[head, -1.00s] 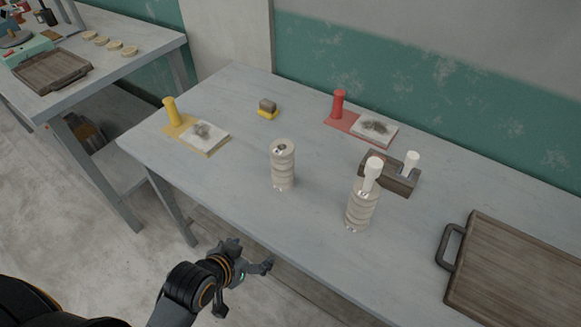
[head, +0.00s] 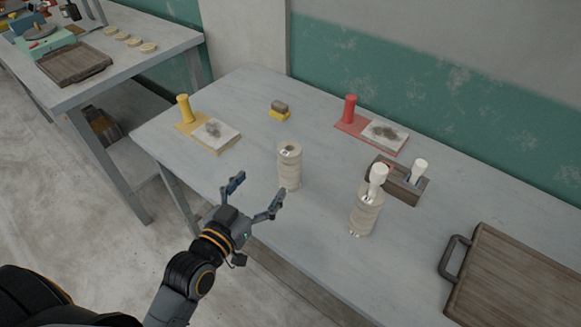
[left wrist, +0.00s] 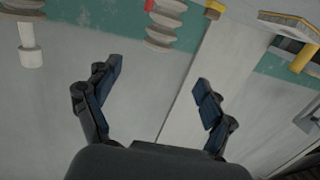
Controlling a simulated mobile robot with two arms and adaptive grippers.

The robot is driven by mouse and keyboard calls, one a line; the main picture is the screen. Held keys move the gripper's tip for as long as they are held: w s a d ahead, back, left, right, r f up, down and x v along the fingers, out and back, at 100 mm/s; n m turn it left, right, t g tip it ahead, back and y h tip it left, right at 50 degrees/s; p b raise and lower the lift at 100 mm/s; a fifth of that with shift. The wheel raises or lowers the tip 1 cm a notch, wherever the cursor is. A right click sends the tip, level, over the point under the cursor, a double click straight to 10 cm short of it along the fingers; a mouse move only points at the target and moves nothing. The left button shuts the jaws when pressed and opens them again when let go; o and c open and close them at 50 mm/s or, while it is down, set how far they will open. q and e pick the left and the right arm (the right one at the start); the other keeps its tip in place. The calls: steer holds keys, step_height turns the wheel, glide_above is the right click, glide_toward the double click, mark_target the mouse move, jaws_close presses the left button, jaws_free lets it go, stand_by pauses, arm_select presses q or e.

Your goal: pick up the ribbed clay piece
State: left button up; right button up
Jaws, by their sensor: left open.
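Two ribbed, pale beige clay cylinders stand upright on the grey table. The left ribbed piece (head: 289,168) has a dark hole in its top; it also shows in the left wrist view (left wrist: 164,32). The right ribbed piece (head: 365,212) has a white knobbed part (head: 378,174) standing out of its top. My left gripper (head: 257,190) is open and empty near the front edge, just left of the left piece and apart from it. Its spread fingers also show in the left wrist view (left wrist: 157,75), with the piece beyond them. My right gripper is out of view.
A wooden block (head: 405,187) with a white-topped tool stands behind the right piece. A wooden board (head: 520,280) lies at the right. A yellow cylinder (head: 184,108), a red cylinder (head: 350,108) and a sponge (head: 280,110) stand further back.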

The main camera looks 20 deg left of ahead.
mark_target(287, 151)
arm_select(q)
steer(key=w, duration=0.5)
steer(key=w+d+p, duration=0.1)
steer(key=w, duration=0.2)
steer(key=shift+w+d+f+p, duration=0.15)
steer(key=shift+w+d+p, duration=0.1)
steer(key=shift+w, duration=0.7)
steer(key=shift+w+d+f+p, duration=0.1)
steer(key=shift+w+d+p, duration=0.1)
steer(key=shift+w, duration=0.75)
steer(key=shift+w+d+f+p, duration=0.15)
steer(key=shift+w+d, duration=0.1)
steer(key=shift+w, duration=0.7)
steer(key=shift+s, duration=0.1)
steer(key=shift+c, duration=0.4)
jaws_close()
steer(key=shift+r, duration=0.15)
